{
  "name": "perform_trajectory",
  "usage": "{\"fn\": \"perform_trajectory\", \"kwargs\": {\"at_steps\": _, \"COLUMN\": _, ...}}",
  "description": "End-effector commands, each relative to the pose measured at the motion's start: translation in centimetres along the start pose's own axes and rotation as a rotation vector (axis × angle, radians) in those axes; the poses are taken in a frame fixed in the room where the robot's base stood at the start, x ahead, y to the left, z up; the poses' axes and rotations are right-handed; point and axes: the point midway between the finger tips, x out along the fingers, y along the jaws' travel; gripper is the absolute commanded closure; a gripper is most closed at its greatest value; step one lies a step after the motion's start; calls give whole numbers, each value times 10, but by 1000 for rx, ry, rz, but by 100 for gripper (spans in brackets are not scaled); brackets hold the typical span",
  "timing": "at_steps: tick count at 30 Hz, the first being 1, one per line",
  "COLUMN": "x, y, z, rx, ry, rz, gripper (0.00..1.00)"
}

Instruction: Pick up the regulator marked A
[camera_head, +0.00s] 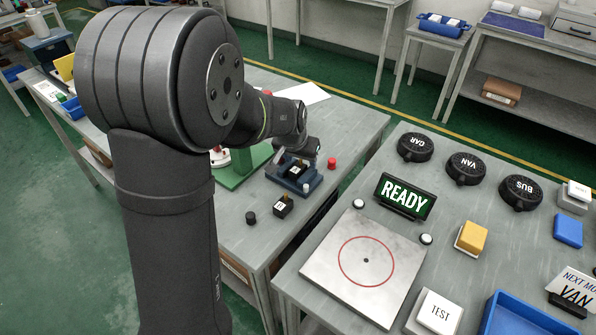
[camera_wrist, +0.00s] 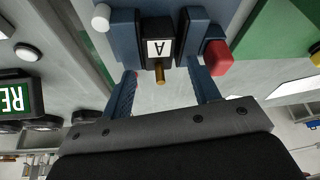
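The regulator marked A (camera_wrist: 159,28) is a small black block with a white label and a brass stud. In the wrist view it sits between the blue walls of a fixture (camera_wrist: 124,32). My gripper (camera_wrist: 165,84) is open, with one blue finger on each side of the stud's line. Its fingertips are close to the fixture, and nothing is held between them.
A red knob (camera_wrist: 217,56) is close beside one finger; a white knob (camera_wrist: 101,18) is at the fixture's other side. A black knob (camera_head: 251,218) stands near regulator B. A green stand (camera_head: 232,180) is left of the fixture. The READY sign (camera_head: 405,196) is on the right bench.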

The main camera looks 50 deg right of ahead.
Motion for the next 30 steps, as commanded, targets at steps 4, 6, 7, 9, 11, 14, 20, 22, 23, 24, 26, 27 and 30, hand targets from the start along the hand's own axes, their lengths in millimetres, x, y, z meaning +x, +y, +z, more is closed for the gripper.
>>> {"fn": "perform_trajectory", "kwargs": {"at_steps": 4, "x": 0, "y": 0, "z": 0, "rx": 0, "ry": 0, "rz": 0, "gripper": 74}}
{"fn": "perform_trajectory", "kwargs": {"at_steps": 6, "x": 0, "y": 0, "z": 0, "rx": 0, "ry": 0, "rz": 0, "gripper": 88}}
{"fn": "perform_trajectory", "kwargs": {"at_steps": 7, "x": 0, "y": 0, "z": 0, "rx": 0, "ry": 0, "rz": 0, "gripper": 92}}
{"fn": "perform_trajectory", "kwargs": {"at_steps": 9, "x": 0, "y": 0, "z": 0, "rx": 0, "ry": 0, "rz": 0, "gripper": 92}}
{"fn": "perform_trajectory", "kwargs": {"at_steps": 11, "x": 0, "y": 0, "z": 0, "rx": 0, "ry": 0, "rz": 0, "gripper": 92}}
{"fn": "perform_trajectory", "kwargs": {"at_steps": 14, "x": 0, "y": 0, "z": 0, "rx": 0, "ry": 0, "rz": 0, "gripper": 92}}
{"fn": "perform_trajectory", "kwargs": {"at_steps": 20, "x": -3, "y": 0, "z": -1, "rx": 0, "ry": 1, "rz": 0, "gripper": 92}}
{"fn": "perform_trajectory", "kwargs": {"at_steps": 22, "x": -8, "y": 0, "z": -3, "rx": 0, "ry": 1, "rz": 1, "gripper": 92}}
{"fn": "perform_trajectory", "kwargs": {"at_steps": 23, "x": -10, "y": 0, "z": -4, "rx": 0, "ry": 1, "rz": 1, "gripper": 92}}
{"fn": "perform_trajectory", "kwargs": {"at_steps": 24, "x": -14, "y": 0, "z": -6, "rx": 0, "ry": 2, "rz": 1, "gripper": 92}}
{"fn": "perform_trajectory", "kwargs": {"at_steps": 26, "x": -23, "y": 0, "z": -10, "rx": 0, "ry": 2, "rz": 1, "gripper": 92}}
{"fn": "perform_trajectory", "kwargs": {"at_steps": 27, "x": -30, "y": 0, "z": -13, "rx": 1, "ry": 4, "rz": 1, "gripper": 96}}
{"fn": "perform_trajectory", "kwargs": {"at_steps": 30, "x": -47, "y": 13, "z": -15, "rx": 5, "ry": 3, "rz": 4, "gripper": 100}}
